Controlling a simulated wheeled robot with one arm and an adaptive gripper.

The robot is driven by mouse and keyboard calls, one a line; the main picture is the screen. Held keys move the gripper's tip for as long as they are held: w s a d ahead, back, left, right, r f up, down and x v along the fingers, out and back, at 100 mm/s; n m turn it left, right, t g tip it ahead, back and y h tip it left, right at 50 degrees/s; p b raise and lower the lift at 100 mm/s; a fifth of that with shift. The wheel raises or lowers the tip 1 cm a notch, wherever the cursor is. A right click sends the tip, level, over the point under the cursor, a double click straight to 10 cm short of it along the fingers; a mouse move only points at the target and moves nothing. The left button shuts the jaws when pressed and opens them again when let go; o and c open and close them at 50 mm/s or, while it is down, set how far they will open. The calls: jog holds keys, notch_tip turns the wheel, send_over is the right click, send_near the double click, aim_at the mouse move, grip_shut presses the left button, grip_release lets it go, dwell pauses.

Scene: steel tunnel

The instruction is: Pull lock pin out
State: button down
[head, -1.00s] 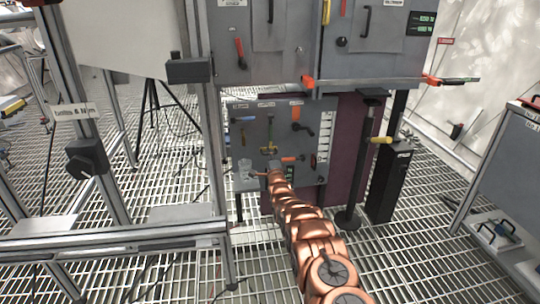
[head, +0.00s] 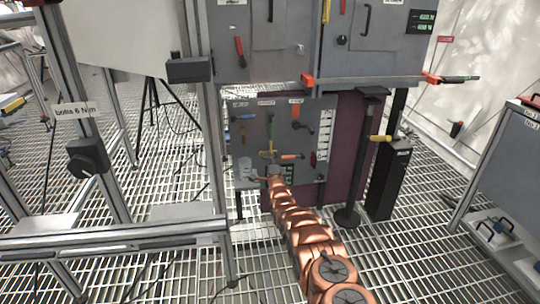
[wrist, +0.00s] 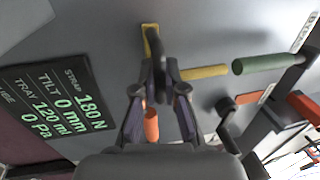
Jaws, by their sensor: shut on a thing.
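My gripper (wrist: 158,72) is at the grey panel (wrist: 235,20), with its dark fingers closed together at the tips. A yellow part, which I take to be the lock pin (wrist: 151,38), shows right at the fingertips in the wrist view. A yellow bar (wrist: 205,72) extends to the right of the fingers. The fingers hide where the yellow pieces meet, and the grip itself is partly hidden. An orange handle (wrist: 151,125) shows between the fingers, farther back. In the head view my gripper (head: 275,174) is low on the panel, just below a yellow handle (head: 268,154).
A green handle (wrist: 265,63) sticks out right of the fingers. A black display (wrist: 58,107) with green readings is at left. In the head view, an orange handle (head: 291,156) and a blue handle (head: 243,117) are nearby. A black post (head: 350,170) stands to the right.

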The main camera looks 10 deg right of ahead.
jog(key=shift+f, duration=0.2)
jog(key=c, duration=1.2)
grip_release()
jog(key=shift+s, duration=0.15)
jog(key=v, duration=1.1)
jog(key=shift+s, duration=0.35)
